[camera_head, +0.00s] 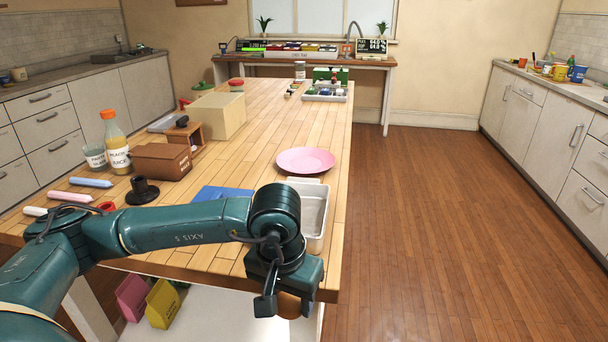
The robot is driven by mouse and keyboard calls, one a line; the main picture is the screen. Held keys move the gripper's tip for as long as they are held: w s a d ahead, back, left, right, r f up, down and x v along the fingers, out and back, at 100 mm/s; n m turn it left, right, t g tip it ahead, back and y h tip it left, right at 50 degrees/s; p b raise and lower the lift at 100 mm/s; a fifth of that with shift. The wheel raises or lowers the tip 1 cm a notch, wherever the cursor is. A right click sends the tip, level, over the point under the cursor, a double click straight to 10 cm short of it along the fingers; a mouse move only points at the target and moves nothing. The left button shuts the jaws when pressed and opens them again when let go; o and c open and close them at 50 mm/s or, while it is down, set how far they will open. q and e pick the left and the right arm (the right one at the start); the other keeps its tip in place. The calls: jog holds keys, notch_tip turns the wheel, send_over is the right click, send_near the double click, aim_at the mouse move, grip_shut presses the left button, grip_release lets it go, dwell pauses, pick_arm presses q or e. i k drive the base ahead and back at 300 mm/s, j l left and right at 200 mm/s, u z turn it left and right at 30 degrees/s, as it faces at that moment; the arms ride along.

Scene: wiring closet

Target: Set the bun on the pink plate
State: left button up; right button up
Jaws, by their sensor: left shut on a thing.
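The pink plate (305,160) lies on the wooden table near its right edge, and nothing shows on it. My left gripper (286,304) hangs at the table's near right corner, well in front of the plate, and points down. It is shut on a brown rounded thing, which looks like the bun (288,306). The bun is mostly hidden by the gripper and its fingers. My right gripper is not in view.
A white tray (314,215) stands between my left gripper and the plate. A blue flat thing (222,193), a black stand (142,190), a brown box (162,162) and a juice bottle (116,145) are to the left.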

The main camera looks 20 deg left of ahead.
aim_at(304, 165)
jog(key=i+z, duration=0.1)
jog(key=z, duration=0.3)
jog(key=i+l+z, duration=0.1)
jog(key=z, duration=0.3)
jog(key=i, duration=1.4)
jog(key=i+u, duration=0.15)
jog(key=u, duration=0.2)
jog(key=i+u, duration=0.15)
jog(key=u, duration=0.25)
jog(key=i+l+u, duration=0.1)
jog(key=u, duration=0.25)
jog(key=i, duration=0.05)
